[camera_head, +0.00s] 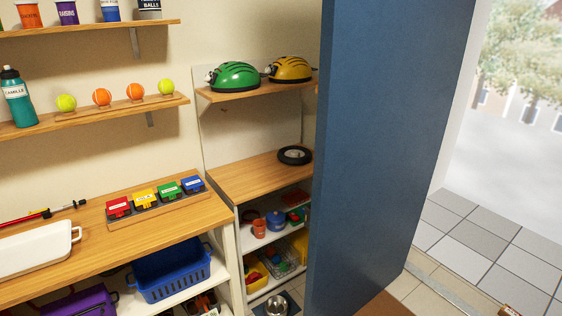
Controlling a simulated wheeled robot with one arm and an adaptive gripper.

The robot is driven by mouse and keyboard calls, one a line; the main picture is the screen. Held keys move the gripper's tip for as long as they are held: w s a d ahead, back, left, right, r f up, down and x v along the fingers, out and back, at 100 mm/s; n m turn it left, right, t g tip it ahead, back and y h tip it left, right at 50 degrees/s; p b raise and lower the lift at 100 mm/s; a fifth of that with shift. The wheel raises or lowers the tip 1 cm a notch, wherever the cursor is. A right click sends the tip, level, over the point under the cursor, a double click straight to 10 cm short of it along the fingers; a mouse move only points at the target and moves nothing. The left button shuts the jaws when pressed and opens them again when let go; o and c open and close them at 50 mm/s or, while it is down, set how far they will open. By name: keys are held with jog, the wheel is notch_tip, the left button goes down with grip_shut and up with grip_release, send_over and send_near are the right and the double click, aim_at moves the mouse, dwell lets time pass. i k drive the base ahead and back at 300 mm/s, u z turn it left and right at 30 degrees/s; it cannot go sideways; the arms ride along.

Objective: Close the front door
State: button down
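The front door (385,150) is a tall blue panel standing open at the right of the head view. It is swung inward, beside the end of the wooden shelving. The doorway to its right is open and shows grey outdoor paving (490,245) and trees. The metal threshold (442,290) lies on the floor at the lower right. No handle shows on the visible face of the door. My gripper is not in view.
A wooden counter (62,262) with a white tray (35,251) fills the left. Wall shelves hold balls, a bottle and two helmets (234,76). A blue basket (172,272) sits below. A brown mat (387,305) and a small object (509,311) lie on the floor near the doorway.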

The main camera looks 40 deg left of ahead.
aim_at(389, 70)
jog(key=u, duration=0.45)
jog(key=k, duration=1)
jog(key=u, duration=1.5)
jog(key=i, duration=1.4)
jog(key=u, duration=0.4)
jog(key=i, duration=1.15)
jog(key=z, duration=0.25)
